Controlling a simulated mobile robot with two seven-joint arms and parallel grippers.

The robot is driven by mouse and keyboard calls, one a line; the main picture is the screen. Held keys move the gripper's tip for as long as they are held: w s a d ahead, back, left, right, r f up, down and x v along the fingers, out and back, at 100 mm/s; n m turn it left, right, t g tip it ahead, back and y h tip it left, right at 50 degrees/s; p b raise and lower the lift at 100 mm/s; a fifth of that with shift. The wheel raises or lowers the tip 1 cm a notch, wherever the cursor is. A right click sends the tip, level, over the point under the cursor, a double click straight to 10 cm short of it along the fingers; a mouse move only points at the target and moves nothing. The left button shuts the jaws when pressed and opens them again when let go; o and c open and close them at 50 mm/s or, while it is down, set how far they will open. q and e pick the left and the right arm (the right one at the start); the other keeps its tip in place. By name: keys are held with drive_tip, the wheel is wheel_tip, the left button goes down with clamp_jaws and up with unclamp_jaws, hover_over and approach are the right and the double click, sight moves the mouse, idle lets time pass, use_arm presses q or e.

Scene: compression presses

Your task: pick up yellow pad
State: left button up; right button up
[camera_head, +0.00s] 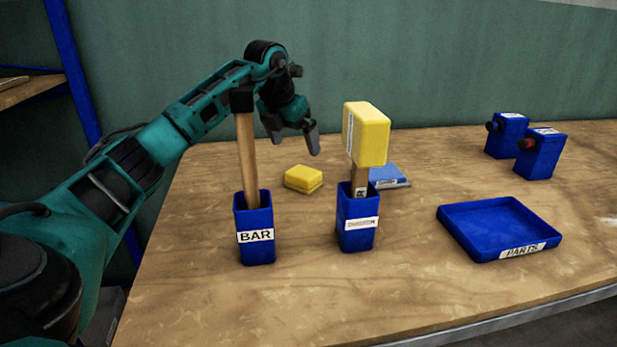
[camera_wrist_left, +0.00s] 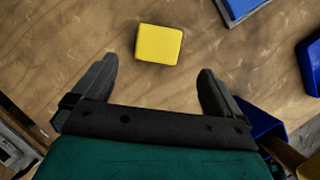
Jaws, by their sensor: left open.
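The yellow pad (camera_head: 303,179) lies flat on the wooden table, behind and between the two blue holders. In the left wrist view the pad (camera_wrist_left: 159,44) lies beyond the fingertips, roughly centred between them. My left gripper (camera_head: 296,137) is above the table, higher than the pad and apart from it. In the left wrist view the gripper (camera_wrist_left: 158,80) has its fingers wide apart with nothing between them. My right gripper is in neither view.
A blue holder marked BAR (camera_head: 254,228) holds a wooden-handled tool. A second blue holder (camera_head: 357,222) holds a tool with a large yellow block (camera_head: 367,135). A blue flat item (camera_head: 388,176), a PARTS tray (camera_head: 500,226) and two blue boxes (camera_head: 541,155) stand to the right.

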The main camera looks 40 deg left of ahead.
use_arm(q)
drive_tip(key=b+x, duration=0.1)
drive_tip(key=x, duration=1)
drive_tip(key=shift+s+b, duration=0.1)
drive_tip(key=shift+b, duration=0.3)
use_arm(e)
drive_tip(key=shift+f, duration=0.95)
use_arm(q)
drive_tip(key=shift+c, duration=0.2)
drive_tip(key=c, duration=0.9)
drive_tip(key=shift+r, duration=0.1)
wheel_tip(320, 180, up, 15)
drive_tip(key=p, duration=0.3)
wheel_tip(320, 180, up, 5)
drive_tip(key=p, duration=0.1)
hover_over(303, 171)
drive_tip(key=shift+s+d, duration=0.1)
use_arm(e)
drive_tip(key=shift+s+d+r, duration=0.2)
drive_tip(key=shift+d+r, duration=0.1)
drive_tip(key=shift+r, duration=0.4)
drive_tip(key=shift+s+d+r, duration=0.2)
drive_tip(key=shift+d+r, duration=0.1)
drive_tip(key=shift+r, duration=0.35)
